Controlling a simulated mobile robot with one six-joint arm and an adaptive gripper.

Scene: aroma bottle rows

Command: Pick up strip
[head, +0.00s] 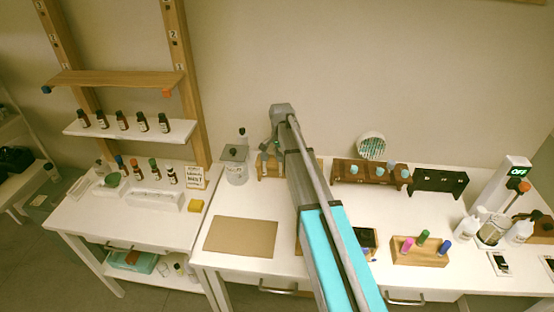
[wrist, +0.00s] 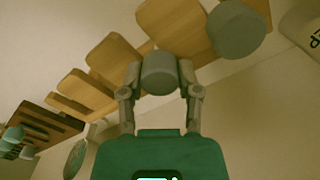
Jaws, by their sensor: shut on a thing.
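My gripper (head: 270,145) hangs at the back of the white table, over a light wooden rack (head: 263,171) against the wall. In the wrist view my gripper (wrist: 160,80) has its two fingers closed in on a grey, round-ended thing (wrist: 159,75). I cannot make out a thin strip in either view, and the far side of the held thing is hidden. A clear glass jar with a dark lid (head: 235,153) stands just left of my gripper. A small handwritten card (head: 195,178) stands further left.
A brown board (head: 241,237) lies flat at the front. A dark wooden rack with teal-capped bottles (head: 371,174) and a black rack (head: 440,183) stand to the right. A wooden block with coloured caps (head: 420,252) is at the front right. Shelves of bottles (head: 130,130) rise at the left.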

